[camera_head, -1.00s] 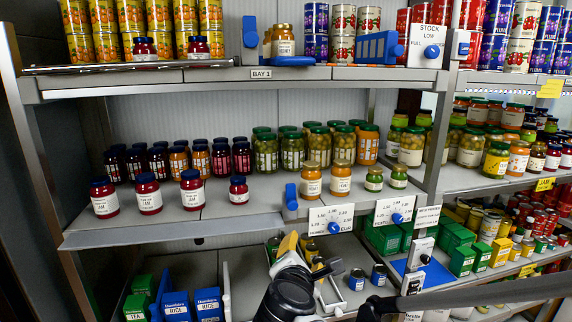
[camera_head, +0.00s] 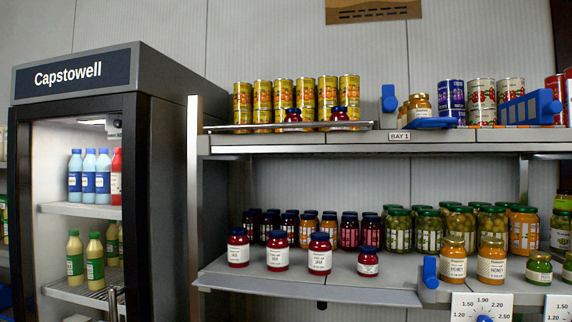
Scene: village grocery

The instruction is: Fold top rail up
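The top rail (camera_head: 235,128) is a thin metal bar along the front left of the top shelf (camera_head: 270,139). It lies low and nearly level, in front of the yellow cans (camera_head: 285,98). Two small dark-lidded jam jars (camera_head: 293,116) stand close by it. Its right end is near the BAY 1 label (camera_head: 400,136). How it is hinged is too small to tell. My gripper is outside this view.
A blue upright piece (camera_head: 389,98) and a blue crate-like holder (camera_head: 530,108) sit on the top shelf. The lower shelf (camera_head: 340,292) holds jam and honey jars (camera_head: 452,260). A Capstowell fridge (camera_head: 100,170) with bottles stands at left.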

